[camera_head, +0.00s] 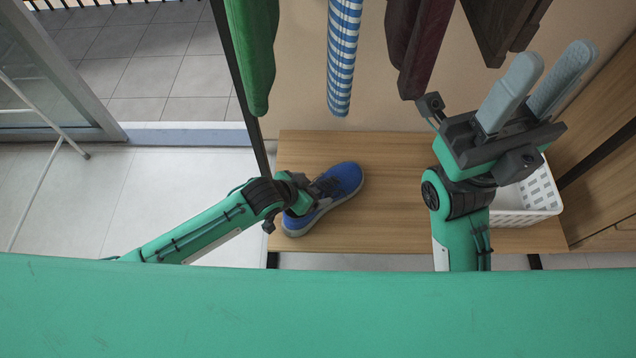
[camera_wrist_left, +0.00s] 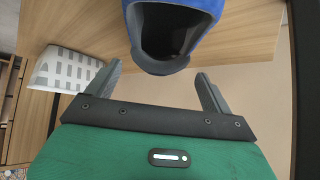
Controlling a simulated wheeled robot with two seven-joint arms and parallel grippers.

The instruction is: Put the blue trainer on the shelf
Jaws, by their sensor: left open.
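The blue trainer (camera_head: 343,181) rests on the wooden shelf (camera_head: 400,160), its pale sole edge toward the lower left. My left gripper (camera_head: 308,188) is at the trainer's near left side in the head view, and its arm hides part of the shoe. In the left wrist view the trainer (camera_wrist_left: 172,30) shows its dark opening just beyond the fingertips. The left fingers (camera_wrist_left: 160,85) are apart with nothing between them. My right gripper (camera_head: 535,85) is raised over the right end of the shelf, its two grey fingers apart and empty.
A white basket (camera_head: 540,195) stands on the right end of the shelf, partly behind my right arm. Green (camera_head: 255,50), striped (camera_head: 343,55) and dark red (camera_head: 418,45) garments hang above. The shelf is bare between trainer and basket. A wooden cabinet (camera_head: 600,150) is at the right.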

